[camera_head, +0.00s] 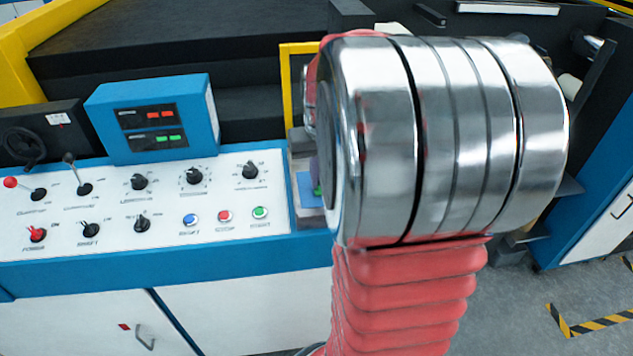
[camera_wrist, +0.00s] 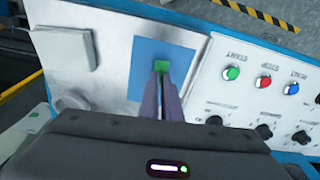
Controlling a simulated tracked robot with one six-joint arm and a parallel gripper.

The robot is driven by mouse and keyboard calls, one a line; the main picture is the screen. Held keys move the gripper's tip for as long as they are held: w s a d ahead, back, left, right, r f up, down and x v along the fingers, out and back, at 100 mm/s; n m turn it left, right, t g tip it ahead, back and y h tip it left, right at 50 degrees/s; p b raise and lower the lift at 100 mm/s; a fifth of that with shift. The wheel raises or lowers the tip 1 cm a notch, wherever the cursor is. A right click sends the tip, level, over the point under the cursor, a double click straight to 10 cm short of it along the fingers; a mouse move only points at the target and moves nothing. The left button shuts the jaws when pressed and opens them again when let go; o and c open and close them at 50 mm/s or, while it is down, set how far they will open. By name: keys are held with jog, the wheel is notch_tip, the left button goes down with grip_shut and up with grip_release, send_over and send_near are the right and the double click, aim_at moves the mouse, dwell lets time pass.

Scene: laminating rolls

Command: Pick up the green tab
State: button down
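The green tab (camera_wrist: 161,66) is small and sits over a blue square (camera_wrist: 150,52) on the white panel in the wrist view. My gripper (camera_wrist: 163,80) points at it, with its two purple fingers close together and their tips right at the tab. I cannot tell whether the fingers are closed on the tab or just beside it. In the head view my large silver wrist and red arm cover most of this spot. Only a sliver of a purple finger and a bit of green (camera_head: 317,190) show left of the wrist.
A control panel (camera_head: 110,241) with knobs, levers and blue, red and green buttons lies left of my arm. A blue display box (camera_head: 155,118) stands behind it. A raised grey block (camera_wrist: 62,48) sits left of the blue square. Yellow guard bars stand behind.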

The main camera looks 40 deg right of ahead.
notch_tip(320, 180, up, 9)
dwell(0.4)
jog(key=shift+s, duration=0.15)
dwell(0.5)
